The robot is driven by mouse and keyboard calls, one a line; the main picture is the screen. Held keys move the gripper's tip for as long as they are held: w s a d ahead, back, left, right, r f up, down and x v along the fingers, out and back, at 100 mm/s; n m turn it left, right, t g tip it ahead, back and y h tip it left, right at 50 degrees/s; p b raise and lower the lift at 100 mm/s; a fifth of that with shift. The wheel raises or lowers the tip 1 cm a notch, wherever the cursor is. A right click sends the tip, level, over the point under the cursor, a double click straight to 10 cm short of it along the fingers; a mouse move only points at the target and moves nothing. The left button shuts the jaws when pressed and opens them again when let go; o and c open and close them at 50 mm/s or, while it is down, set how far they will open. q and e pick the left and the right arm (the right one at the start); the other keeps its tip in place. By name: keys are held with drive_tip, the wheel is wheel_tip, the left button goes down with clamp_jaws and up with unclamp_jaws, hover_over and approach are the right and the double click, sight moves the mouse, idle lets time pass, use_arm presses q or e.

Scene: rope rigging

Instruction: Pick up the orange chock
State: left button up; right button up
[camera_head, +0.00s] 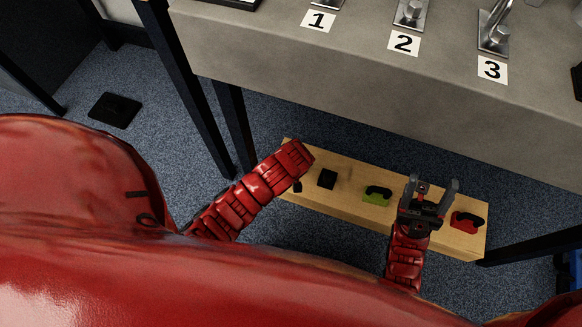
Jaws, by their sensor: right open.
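No plainly orange chock shows. On the wooden board (335,205) below the bench stand a green chock (376,196) with a black handle-like part and a red chock (466,223) with a similar black part.
A black block (327,179) sits on the board's left part. The grey bench (370,70) stands behind, with number cards and metal fittings on top. Dark legs flank the board. A black pad (115,110) lies on the blue carpet at left.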

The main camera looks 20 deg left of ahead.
use_arm(q)
drive_tip(key=shift+c, duration=0.4)
clamp_jaws()
drive_tip(key=shift+r, duration=0.15)
